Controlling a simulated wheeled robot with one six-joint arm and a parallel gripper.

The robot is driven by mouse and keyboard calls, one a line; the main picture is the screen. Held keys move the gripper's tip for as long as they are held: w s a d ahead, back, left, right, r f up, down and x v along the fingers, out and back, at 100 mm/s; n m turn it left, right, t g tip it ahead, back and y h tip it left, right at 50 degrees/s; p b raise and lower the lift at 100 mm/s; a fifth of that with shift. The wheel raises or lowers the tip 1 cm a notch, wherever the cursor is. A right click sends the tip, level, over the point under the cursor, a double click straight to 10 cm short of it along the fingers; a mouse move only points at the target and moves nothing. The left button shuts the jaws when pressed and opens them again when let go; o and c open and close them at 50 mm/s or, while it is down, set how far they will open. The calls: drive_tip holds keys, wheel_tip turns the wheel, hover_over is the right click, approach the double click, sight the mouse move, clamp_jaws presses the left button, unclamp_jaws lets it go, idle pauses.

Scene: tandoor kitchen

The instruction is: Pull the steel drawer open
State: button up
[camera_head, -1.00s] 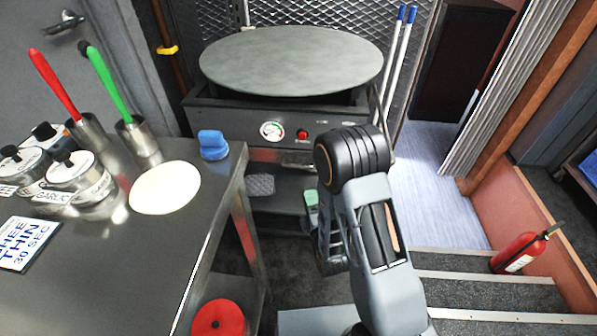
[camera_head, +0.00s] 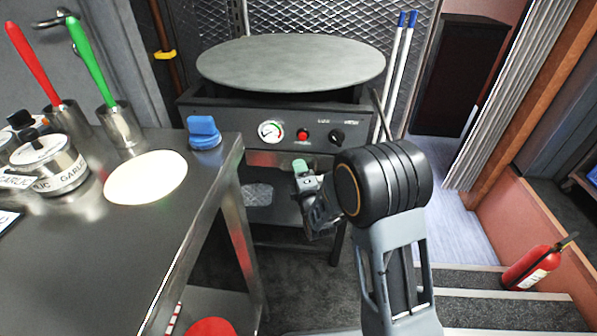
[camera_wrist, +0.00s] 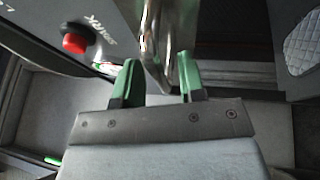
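The steel drawer (camera_head: 268,159) is a shiny strip under the dark control panel of the round-topped griddle stand in the head view. It looks shut. My gripper (camera_head: 301,166) is at the right part of the drawer front, its green fingertip pads raised toward it. In the wrist view my gripper (camera_wrist: 158,82) has its two green-padded fingers apart. A bright curved steel piece, seemingly the drawer's handle (camera_wrist: 171,40), lies just beyond and between the fingertips. I cannot tell whether the fingers touch it. My arm hides part of the stand's right side.
A steel counter (camera_head: 205,225) stands close on the left, with a blue knob-like object (camera_head: 203,132) near its corner. The panel has a gauge (camera_head: 270,131) and a red button (camera_head: 303,135).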

drive_tip(key=shift+w, duration=0.2)
clamp_jaws()
idle(0.3)
